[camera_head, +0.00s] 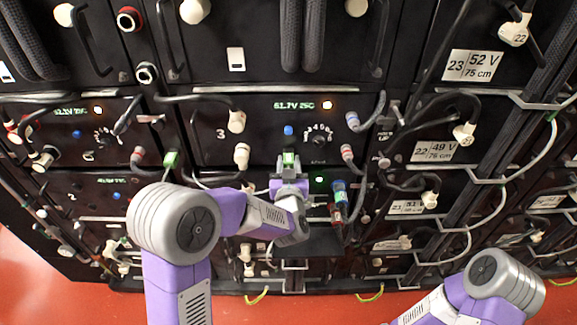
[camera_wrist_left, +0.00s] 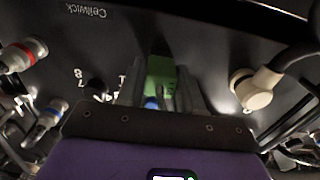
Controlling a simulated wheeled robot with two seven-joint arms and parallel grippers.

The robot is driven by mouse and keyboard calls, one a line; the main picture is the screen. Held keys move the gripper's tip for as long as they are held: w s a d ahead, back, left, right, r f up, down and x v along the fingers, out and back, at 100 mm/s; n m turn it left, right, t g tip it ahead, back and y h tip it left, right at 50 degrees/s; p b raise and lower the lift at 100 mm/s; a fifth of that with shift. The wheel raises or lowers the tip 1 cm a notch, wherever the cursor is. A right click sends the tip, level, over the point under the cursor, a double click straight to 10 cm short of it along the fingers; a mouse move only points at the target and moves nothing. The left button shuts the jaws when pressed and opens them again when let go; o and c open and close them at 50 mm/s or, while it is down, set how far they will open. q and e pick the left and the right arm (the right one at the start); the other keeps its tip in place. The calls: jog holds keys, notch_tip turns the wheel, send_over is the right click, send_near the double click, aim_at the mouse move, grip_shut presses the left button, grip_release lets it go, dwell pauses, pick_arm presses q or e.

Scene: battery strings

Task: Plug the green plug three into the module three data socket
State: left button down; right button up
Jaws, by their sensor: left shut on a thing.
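The green plug three (camera_head: 289,158) is between the fingers of my left gripper (camera_head: 289,182), at the lower middle of the front panel of module three (camera_head: 262,125), marked with a white 3. In the left wrist view the green plug (camera_wrist_left: 160,76) sits between the two grey fingers, close to the black panel. My left gripper (camera_wrist_left: 160,92) is shut on it. The data socket is hidden behind the plug, so I cannot tell if the plug is in it. My right arm shows at the lower right; its gripper is out of view.
Another green plug (camera_head: 171,160) is left of my gripper. A cream plug (camera_head: 242,155) and a red-ringed plug (camera_head: 347,152) flank it. In the wrist view a cream elbow plug (camera_wrist_left: 256,90) is close on the right. Hanging cables and blue-red connectors (camera_head: 338,200) are to the right.

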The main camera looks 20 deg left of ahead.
pick_arm(q)
jog(key=c, duration=0.7)
grip_release()
jog(key=shift+w, duration=0.15)
jog(key=shift+o, duration=0.2)
jog(key=v, duration=0.7)
jog(key=shift+s+p, duration=0.3)
jog(key=shift+s, duration=0.05)
